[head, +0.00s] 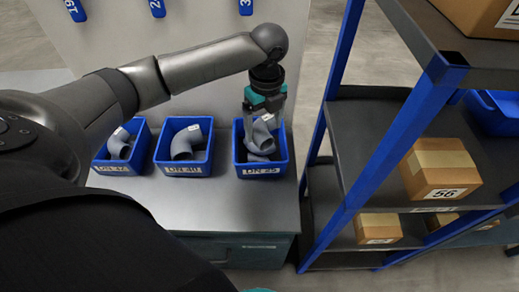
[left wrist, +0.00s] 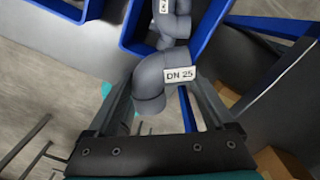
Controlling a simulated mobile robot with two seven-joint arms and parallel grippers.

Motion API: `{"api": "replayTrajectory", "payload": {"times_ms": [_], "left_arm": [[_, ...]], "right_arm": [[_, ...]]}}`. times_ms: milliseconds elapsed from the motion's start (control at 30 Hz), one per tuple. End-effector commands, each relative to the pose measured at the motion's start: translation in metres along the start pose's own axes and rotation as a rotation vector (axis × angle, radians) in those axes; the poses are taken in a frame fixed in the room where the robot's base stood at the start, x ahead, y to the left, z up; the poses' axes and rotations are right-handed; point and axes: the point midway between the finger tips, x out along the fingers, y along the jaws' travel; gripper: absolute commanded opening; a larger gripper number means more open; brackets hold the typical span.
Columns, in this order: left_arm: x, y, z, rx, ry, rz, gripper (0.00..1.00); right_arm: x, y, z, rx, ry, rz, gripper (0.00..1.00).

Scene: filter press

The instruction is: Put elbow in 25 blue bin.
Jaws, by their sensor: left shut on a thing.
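My left gripper (head: 265,112) points down over the blue bin labelled DN 25 (head: 262,171), the rightmost of the row of bins on the bench. It is shut on a grey pipe elbow (head: 262,136). In the left wrist view this elbow (left wrist: 150,80) sits between the two fingers, and its white tag reads DN 25. Another grey fitting (left wrist: 174,25) with a tag lies in the bin beyond it. I cannot tell whether the held elbow touches the bin or its contents.
Blue bins DN 40 (head: 184,170) and DN 32 (head: 110,168) stand to the left, each holding grey elbows. A shelf rack with a blue upright (head: 398,130) and cardboard boxes (head: 440,174) stands close on the right. The bench front (head: 240,215) is clear.

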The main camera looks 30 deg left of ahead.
Motion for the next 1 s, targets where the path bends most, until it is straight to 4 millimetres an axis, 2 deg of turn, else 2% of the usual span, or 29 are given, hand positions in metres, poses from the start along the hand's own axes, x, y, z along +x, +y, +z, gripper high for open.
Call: {"api": "replayTrajectory", "payload": {"times_ms": [200,333,500,567,800,1000], "left_arm": [[-0.01,-0.009,0.021,0.319,0.005,-0.012,0.29],[-0.014,-0.012,0.028,0.448,0.008,-0.018,0.29],[-0.013,-0.013,0.032,0.528,0.009,-0.021,0.29],[-0.008,-0.013,0.032,0.536,0.01,-0.021,0.29],[0.031,-0.014,0.031,0.538,0.01,-0.02,0.29],[0.052,-0.014,0.031,0.537,0.009,-0.019,0.29]], "right_arm": [[0.001,-0.004,0.0,0.001,0.0,-0.005,0.9],[0.001,-0.007,-0.001,0.002,0.001,-0.009,0.9],[0.002,-0.008,-0.001,0.002,0.001,-0.01,0.9],[0.003,-0.008,0.0,0.002,0.001,-0.01,0.9],[0.014,-0.008,0.001,0.001,0.0,-0.01,0.9],[0.019,-0.006,0.002,0.0,0.0,-0.008,0.9]]}}
